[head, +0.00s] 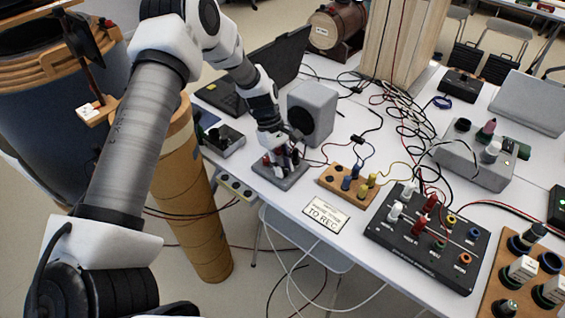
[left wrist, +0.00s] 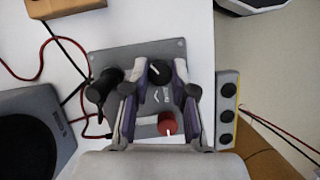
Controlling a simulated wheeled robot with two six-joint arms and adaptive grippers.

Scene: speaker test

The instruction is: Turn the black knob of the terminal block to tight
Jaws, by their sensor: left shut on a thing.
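The terminal block is a small grey box (head: 287,181) near the front edge of the white table in the head view; its grey top (left wrist: 118,60) fills the middle of the left wrist view. My left gripper (head: 281,145) reaches down onto it. In the left wrist view the fingertips stand on both sides of a black knob (left wrist: 160,74) with a white pointer line, and the gripper is shut on it. A red knob (left wrist: 168,123) with a white mark sits nearer the palm, between the fingers. My right gripper is not in view.
A grey speaker (head: 313,112) stands just behind the block. A wooden board with posts (head: 331,183) and a sign (head: 326,215) lie to its right. A power strip (head: 235,187) runs along the table edge. Loose cables cross the table; a black post (left wrist: 103,88) stands beside the left finger.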

